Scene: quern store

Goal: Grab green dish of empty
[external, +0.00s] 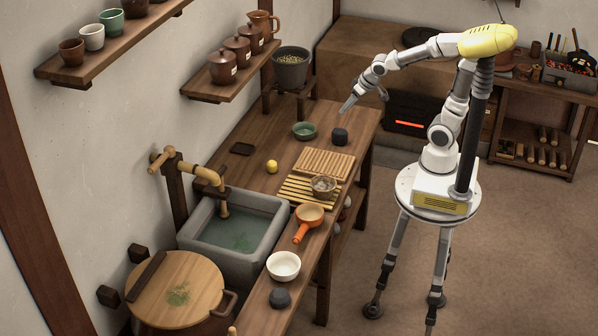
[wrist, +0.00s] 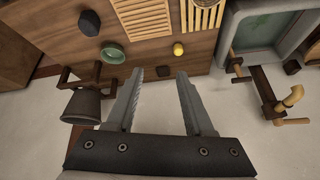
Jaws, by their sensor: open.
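The green dish (external: 305,131) is a small round bowl on the wooden counter, left of a dark block. It looks empty. In the wrist view the green dish (wrist: 112,54) lies to the left of my gripper's left fingertip. My gripper (external: 347,107) hangs in the air above the far part of the counter, to the right of the dish and apart from it. In the wrist view my gripper (wrist: 160,71) has its two fingers spread, with nothing between them.
A dark block (external: 340,136) stands close right of the dish. A yellow ball (external: 272,166), a dark small tray (external: 242,149) and a ribbed wooden board (external: 325,163) lie nearby. A planter (external: 290,70) stands behind. A stone sink (external: 232,248) is set nearer the camera.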

